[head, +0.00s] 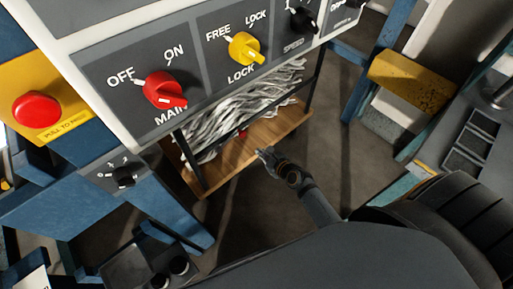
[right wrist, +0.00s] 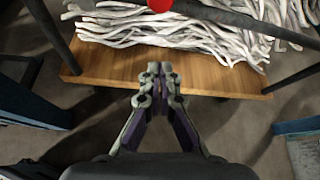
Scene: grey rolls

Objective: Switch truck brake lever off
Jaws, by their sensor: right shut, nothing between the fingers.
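A wooden truck deck (head: 250,145) carries a heap of grey-white rolls (head: 240,108) under the control panel. A small red part (head: 243,132) shows at the rolls' near edge. In the right wrist view a red rounded part (right wrist: 160,4) is cut by the top edge, beside a dark bar (right wrist: 235,18). I cannot tell whether either is the brake lever. My right gripper (head: 265,153) is shut and empty at the deck's near edge; in the right wrist view its fingertips (right wrist: 160,70) lie in front of the wood, short of the red part. My left gripper is not in view.
The panel above has a red MAIN knob (head: 165,90), a yellow FREE/LOCK knob (head: 245,48) and a black SPEED knob (head: 302,20). A red push button (head: 36,110) is at the left. Dark posts flank the deck. Bare floor (head: 325,150) lies right of it.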

